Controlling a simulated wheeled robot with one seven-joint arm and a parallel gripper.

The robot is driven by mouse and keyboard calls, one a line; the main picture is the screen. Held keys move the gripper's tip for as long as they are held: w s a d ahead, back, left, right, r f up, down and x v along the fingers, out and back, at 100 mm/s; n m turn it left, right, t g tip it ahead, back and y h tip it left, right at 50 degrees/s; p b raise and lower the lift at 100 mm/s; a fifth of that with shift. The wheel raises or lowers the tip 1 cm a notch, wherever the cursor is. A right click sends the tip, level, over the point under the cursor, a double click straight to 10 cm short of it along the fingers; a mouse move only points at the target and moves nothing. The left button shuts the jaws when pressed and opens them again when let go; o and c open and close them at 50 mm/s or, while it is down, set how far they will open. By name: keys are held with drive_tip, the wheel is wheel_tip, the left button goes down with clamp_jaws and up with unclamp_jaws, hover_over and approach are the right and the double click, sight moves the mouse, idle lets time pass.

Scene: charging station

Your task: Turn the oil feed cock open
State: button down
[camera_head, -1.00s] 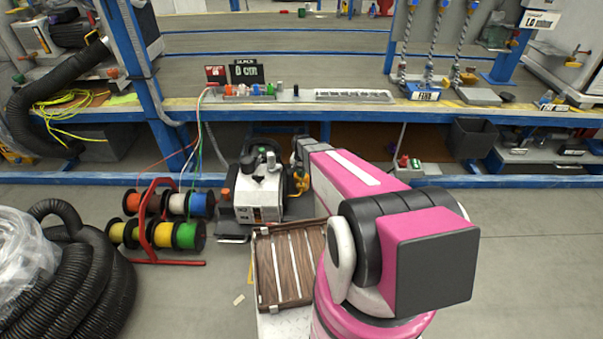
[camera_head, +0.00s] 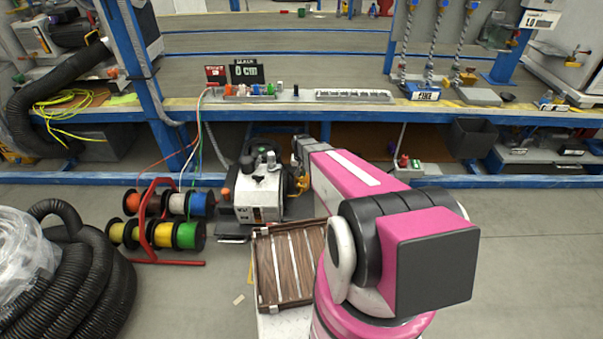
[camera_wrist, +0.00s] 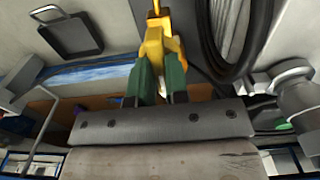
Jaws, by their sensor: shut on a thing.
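A yellow part (camera_wrist: 155,42), which looks like the handle of the oil feed cock, shows at the top middle of the wrist view. My gripper (camera_wrist: 158,70) has its two green fingers on either side of the yellow part's lower end and is shut on it. In the head view a yellow part (camera_head: 302,184) shows beside the white machine (camera_head: 259,190), at the end of my pink arm. The fingers are too small to make out there. How far the handle is turned cannot be told.
A red rack of colored cable reels (camera_head: 163,221) stands left of the machine. A brown slatted crate (camera_head: 263,270) lies in front of it. The blue bench (camera_head: 350,181) runs behind. A black hose coil (camera_head: 85,280) lies at the left. The floor at right is clear.

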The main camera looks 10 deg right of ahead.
drive_tip(key=c, duration=1.1)
unclamp_jaws()
drive_tip(key=shift+r, duration=0.1)
wheel_tip(320, 180, up, 11)
drive_tip(key=shift+f, duration=0.15)
drive_tip(key=s+r, duration=0.4)
drive_tip(key=s, duration=0.2)
drive_tip(key=s+r+n, duration=0.1)
drive_tip(key=s+r, duration=0.3)
drive_tip(key=s, duration=0.3)
drive_tip(key=s+r+n, duration=0.1)
drive_tip(key=s+r, duration=0.3)
drive_tip(key=s, duration=0.3)
drive_tip(key=shift+s+r, duration=0.15)
